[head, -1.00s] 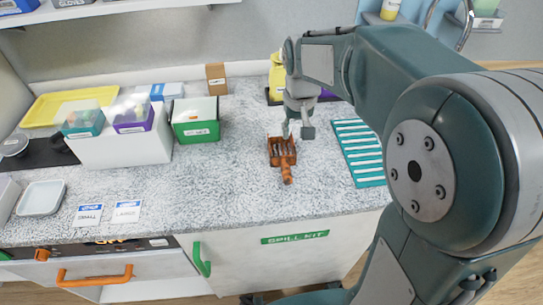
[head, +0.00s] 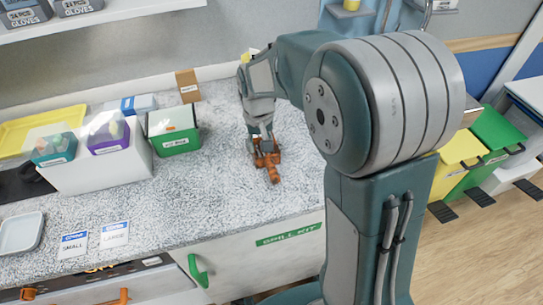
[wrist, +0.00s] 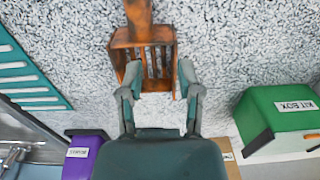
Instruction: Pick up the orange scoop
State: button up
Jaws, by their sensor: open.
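The orange scoop (head: 272,170) lies on the speckled counter, its handle pointing toward the front edge. In the wrist view the scoop (wrist: 124,40) shows its slotted head, with the handle running off the top of the picture. My gripper (head: 262,150) is over the head end of the scoop. In the wrist view my gripper (wrist: 158,78) is open, with one finger at each side of the slotted head. I cannot tell whether the fingers touch it. The gripper hides part of the head in the head view.
A green kit box (head: 173,130) stands left of the scoop, with a brown box (head: 188,85) behind it. A white stand (head: 98,175) holds small bins. A teal slatted mat (wrist: 28,75) and a purple bin (wrist: 88,150) show in the wrist view. The counter around the scoop is clear.

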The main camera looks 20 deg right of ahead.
aim_at(254, 166)
jog(key=a+f, duration=0.2)
jog(key=f, duration=0.1)
jog(key=shift+a, duration=0.3)
jog(key=f, duration=0.1)
jog(key=d+f, duration=0.1)
jog(key=shift+f, duration=0.35)
jog(key=shift+d, duration=0.35)
jog(key=shift+a, duration=0.25)
grip_shut()
jog(key=shift+a, duration=0.4)
jog(key=shift+d, duration=0.1)
